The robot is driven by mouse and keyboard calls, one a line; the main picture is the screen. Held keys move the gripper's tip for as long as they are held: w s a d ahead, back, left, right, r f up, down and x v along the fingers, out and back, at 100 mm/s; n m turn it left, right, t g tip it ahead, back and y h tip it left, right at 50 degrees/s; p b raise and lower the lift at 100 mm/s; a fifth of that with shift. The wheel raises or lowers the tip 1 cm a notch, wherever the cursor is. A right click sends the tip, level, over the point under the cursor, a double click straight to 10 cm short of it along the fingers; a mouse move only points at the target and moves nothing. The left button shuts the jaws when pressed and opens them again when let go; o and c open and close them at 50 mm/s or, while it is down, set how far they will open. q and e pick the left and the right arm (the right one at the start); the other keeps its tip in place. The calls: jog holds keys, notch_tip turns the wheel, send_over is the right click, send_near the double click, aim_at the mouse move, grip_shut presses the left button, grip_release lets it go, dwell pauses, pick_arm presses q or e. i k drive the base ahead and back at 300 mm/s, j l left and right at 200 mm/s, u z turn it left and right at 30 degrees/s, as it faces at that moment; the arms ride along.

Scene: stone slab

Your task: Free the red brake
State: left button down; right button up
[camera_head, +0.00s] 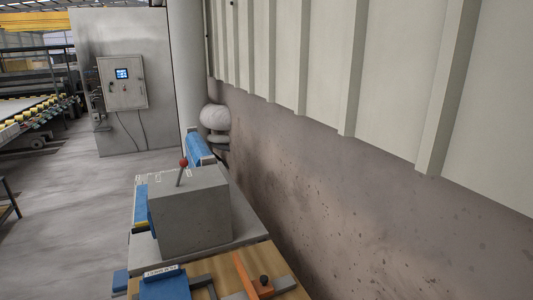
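A lever with a red ball knob (183,162) stands at the top of a grey stone-like block (200,215), leaning slightly to the right toward its knob. I take it to be the red brake; no other red part of that kind shows. The lower end of the lever meets the block's top edge, and I cannot tell whether it is fixed to the block or stands behind it. Neither of my grippers is in view.
The block stands on a grey slab (235,250) with blue parts around it. In front, a wooden top (205,291) carries an orange bracket (252,277) with a dark knob and a blue labelled part (165,284). A wall (330,200) closes the right; floor (70,220) is open left.

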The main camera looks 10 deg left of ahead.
aim_at(183, 162)
jog(key=i+j+z, duration=0.1)
jog(key=i+j, duration=0.3)
jog(key=i+j+z, duration=0.1)
jog(key=i+j, duration=0.3)
jog(key=i+j+z, duration=0.1)
jog(key=i+j, duration=0.3)
jog(key=j, duration=0.15)
jog(key=i+j+z, duration=0.1)
jog(key=i+j, duration=0.25)
jog(key=j, duration=0.15)
jog(key=i+j+z, duration=0.1)
jog(key=i+j, duration=0.25)
jog(key=j, duration=0.2)
